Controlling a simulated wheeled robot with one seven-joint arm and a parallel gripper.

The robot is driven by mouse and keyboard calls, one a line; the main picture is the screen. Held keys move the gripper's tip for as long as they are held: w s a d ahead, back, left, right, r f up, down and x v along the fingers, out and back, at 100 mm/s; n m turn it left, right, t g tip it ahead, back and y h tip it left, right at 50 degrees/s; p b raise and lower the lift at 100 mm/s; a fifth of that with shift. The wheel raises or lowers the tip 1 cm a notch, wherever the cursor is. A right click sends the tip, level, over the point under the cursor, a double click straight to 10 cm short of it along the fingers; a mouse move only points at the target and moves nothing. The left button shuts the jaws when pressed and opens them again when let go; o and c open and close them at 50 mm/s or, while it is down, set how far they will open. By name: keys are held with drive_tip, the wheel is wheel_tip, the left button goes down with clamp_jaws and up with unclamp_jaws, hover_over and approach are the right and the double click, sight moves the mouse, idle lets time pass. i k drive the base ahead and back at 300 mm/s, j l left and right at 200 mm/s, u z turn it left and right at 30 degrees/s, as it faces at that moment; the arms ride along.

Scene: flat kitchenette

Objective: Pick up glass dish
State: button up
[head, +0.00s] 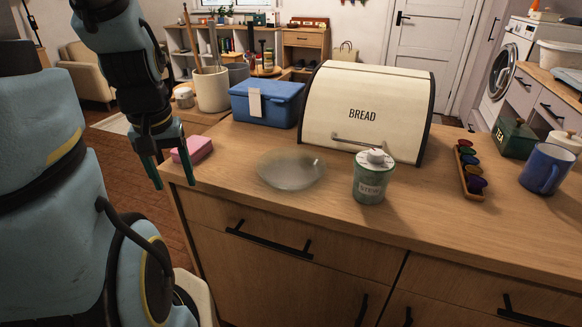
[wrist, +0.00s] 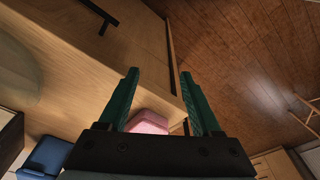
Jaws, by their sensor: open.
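The glass dish (head: 292,170) is a round, shallow, cloudy clear dish. It sits upright on the wooden counter near its front edge, left of a green lidded jar. In the wrist view a pale rounded shape at the left edge (wrist: 18,75) looks like the dish, partly cut off. My gripper (head: 173,184) has green fingers pointing down at the counter's left end, left of the dish and apart from it. In the wrist view my gripper (wrist: 164,98) is open, with nothing between its fingertips.
A pink block (head: 192,149) lies close to my fingers. The green jar (head: 372,177) stands right of the dish. Behind are a blue box (head: 268,103) and a cream bread bin (head: 366,108). A spice rack (head: 467,170) and blue mug (head: 546,168) stand farther right.

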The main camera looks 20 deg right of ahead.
sight(287, 169)
drive_tip(key=i+j+z, duration=0.1)
drive_tip(key=j+z, duration=0.35)
drive_tip(key=z, duration=0.15)
drive_tip(key=i+l+z, duration=0.25)
drive_tip(key=j, duration=0.05)
